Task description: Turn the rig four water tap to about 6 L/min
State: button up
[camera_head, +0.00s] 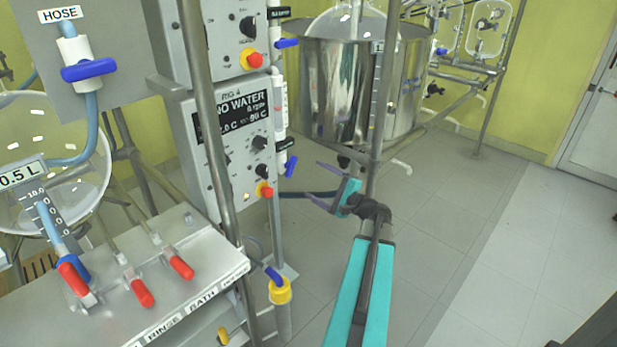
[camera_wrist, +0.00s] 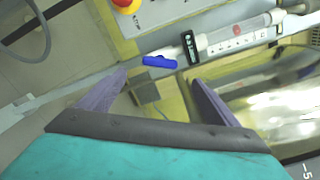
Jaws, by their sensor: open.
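The rig four box (camera_head: 235,150) has a black display that reads "NO WATER". On its right side is a blue tap handle (camera_head: 291,166) below a black label; I take this as the water tap. It also shows in the wrist view (camera_wrist: 160,61), beside the black label (camera_wrist: 190,47) and a clear flow tube (camera_wrist: 238,35) with a red mark in it. My gripper (camera_head: 313,180) is open and empty, just right of the tap in the head view. In the wrist view the blue handle lies just beyond and between the purple fingertips (camera_wrist: 159,77), apparently not touching them.
A second blue tap (camera_head: 287,43) sits higher on the same pipe. A red knob on a yellow base (camera_head: 266,189) is close to the tap's left. A steel vessel (camera_head: 330,85) stands behind my gripper. A grey post (camera_head: 208,120) crosses the box. Floor at right is clear.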

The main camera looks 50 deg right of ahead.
jog(key=shift+s+a, duration=0.1)
jog(key=shift+s, duration=1.25)
